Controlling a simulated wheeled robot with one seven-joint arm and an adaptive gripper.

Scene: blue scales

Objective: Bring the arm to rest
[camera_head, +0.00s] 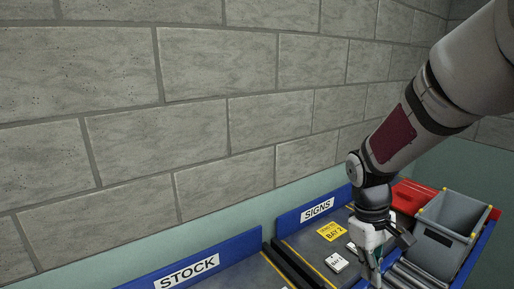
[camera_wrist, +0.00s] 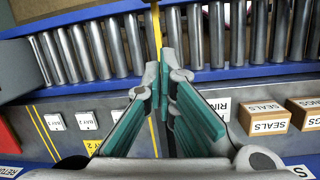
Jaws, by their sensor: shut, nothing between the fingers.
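My gripper (camera_head: 374,268) hangs at the lower right of the head view, pointing down over the benches with the arm reaching in from the upper right. In the wrist view its two fingers with teal pads (camera_wrist: 163,92) are shut and empty, the tips together above the edge of the roller strip. The fingertips are partly cut off at the bottom of the head view. No contact with any object shows.
A SIGNS bench (camera_head: 318,209) holds a yellow sign (camera_head: 332,231) and white cards (camera_head: 336,261). A STOCK bench (camera_head: 187,271) lies left. A grey bin (camera_head: 441,243) stands right. The wall rises behind.

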